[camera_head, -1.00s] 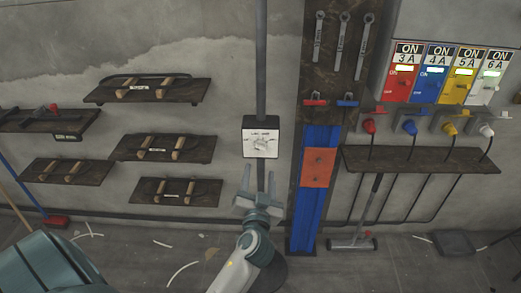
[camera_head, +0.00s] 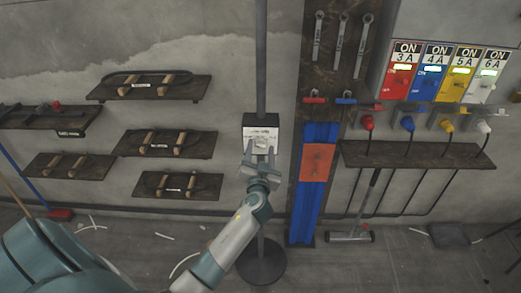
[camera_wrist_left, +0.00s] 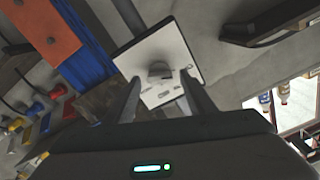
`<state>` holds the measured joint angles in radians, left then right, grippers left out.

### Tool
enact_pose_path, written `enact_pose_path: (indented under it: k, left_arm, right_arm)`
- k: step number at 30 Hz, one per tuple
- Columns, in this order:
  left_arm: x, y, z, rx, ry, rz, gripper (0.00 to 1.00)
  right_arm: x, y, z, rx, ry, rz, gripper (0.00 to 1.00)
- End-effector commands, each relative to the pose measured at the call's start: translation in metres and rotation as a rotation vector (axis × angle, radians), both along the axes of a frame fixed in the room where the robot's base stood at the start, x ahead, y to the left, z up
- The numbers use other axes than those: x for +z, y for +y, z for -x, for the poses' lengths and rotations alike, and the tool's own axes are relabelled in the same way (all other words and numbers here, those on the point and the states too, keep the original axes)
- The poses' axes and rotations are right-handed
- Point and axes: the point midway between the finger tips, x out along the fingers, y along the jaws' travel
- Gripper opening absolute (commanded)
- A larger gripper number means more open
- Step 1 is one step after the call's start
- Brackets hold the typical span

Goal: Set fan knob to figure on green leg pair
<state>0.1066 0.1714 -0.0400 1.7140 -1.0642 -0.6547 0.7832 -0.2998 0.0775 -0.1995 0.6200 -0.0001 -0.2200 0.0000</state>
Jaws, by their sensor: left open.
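The fan control box (camera_head: 250,132) has a white face and hangs on a grey pole against the wall. Its knob (camera_wrist_left: 160,70) shows in the left wrist view as a grey round part with small marks around it, too blurred to read. My left gripper (camera_head: 261,152) is open in front of the box's lower part. In the left wrist view its fingers (camera_wrist_left: 160,88) stand apart, either side of the knob and short of it; contact is not visible. Wall shelves (camera_head: 165,146) at left carry pairs of wooden legs with small unreadable labels. I cannot make out a green pair. My right gripper is not in view.
A blue rail with an orange plate (camera_head: 318,162) stands just right of the box. Coloured switch panels (camera_head: 435,72) and plugs on a shelf (camera_head: 418,157) are farther right. The pole's round base (camera_head: 261,262) stands on the floor below.

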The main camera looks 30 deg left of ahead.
Motion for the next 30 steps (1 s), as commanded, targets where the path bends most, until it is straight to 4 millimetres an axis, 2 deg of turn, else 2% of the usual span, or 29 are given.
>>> enact_pose_path:
  k: [3, 8, 20, 30]
  left_arm:
    - [0.0, 0.0, 0.0001, 0.0, 0.0, 0.0, 0.48]
    - [0.0, 0.0, 0.0002, 0.0, 0.0, 0.0, 0.09]
    - [-0.0004, -0.0004, 0.0003, 0.0, 0.019, -0.032, 0.09]
    - [-0.0007, -0.0012, -0.0004, -0.001, 0.114, -0.187, 0.09]
  right_arm:
    - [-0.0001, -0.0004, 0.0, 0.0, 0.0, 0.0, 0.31]
    - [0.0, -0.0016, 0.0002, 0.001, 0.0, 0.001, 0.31]
    - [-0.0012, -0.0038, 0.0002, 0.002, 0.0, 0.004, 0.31]
    - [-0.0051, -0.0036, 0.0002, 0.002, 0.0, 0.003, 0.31]
